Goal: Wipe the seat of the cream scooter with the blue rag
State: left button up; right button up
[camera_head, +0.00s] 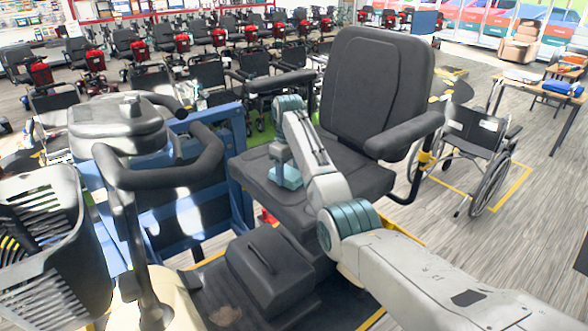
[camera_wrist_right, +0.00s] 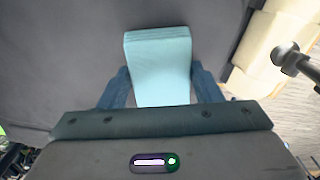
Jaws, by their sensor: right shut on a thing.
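The scooter in front of me has a dark grey seat (camera_head: 325,185) with a tall backrest (camera_head: 375,90) and armrests. Its cream body (camera_head: 170,305) shows at the bottom left, below the black handlebar (camera_head: 135,178). My right gripper (camera_head: 283,160) is over the seat, toward its left side, and points down. It is shut on the pale blue rag (camera_head: 286,178), which looks like a folded block. The rag appears to touch the seat; exact contact is hard to tell. In the right wrist view the rag (camera_wrist_right: 160,55) sits between both fingers, against the dark seat (camera_wrist_right: 65,60). My left gripper is not in view.
A grey basket (camera_head: 45,250) is at the left front. A blue frame (camera_head: 225,150) stands behind the handlebar. A wheelchair (camera_head: 475,145) stands at right, near a table with a blue item (camera_head: 562,88). Several scooters line the back.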

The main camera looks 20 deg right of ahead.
aim_at(278, 186)
jog(key=shift+s+a+f, duration=0.1)
jog(key=shift+s+a, duration=0.15)
jog(key=shift+a, duration=0.4)
jog(key=shift+s+a+r, duration=0.1)
jog(key=shift+s+a, duration=0.15)
jog(key=shift+a, duration=0.35)
jog(key=shift+s+a+f, duration=0.1)
jog(key=shift+s+a, duration=0.15)
jog(key=shift+a, duration=0.4)
jog(key=shift+w+d+r, duration=0.1)
jog(key=shift+w+r, duration=0.05)
jog(key=shift+r, duration=2.85)
jog(key=shift+r, duration=1.4)
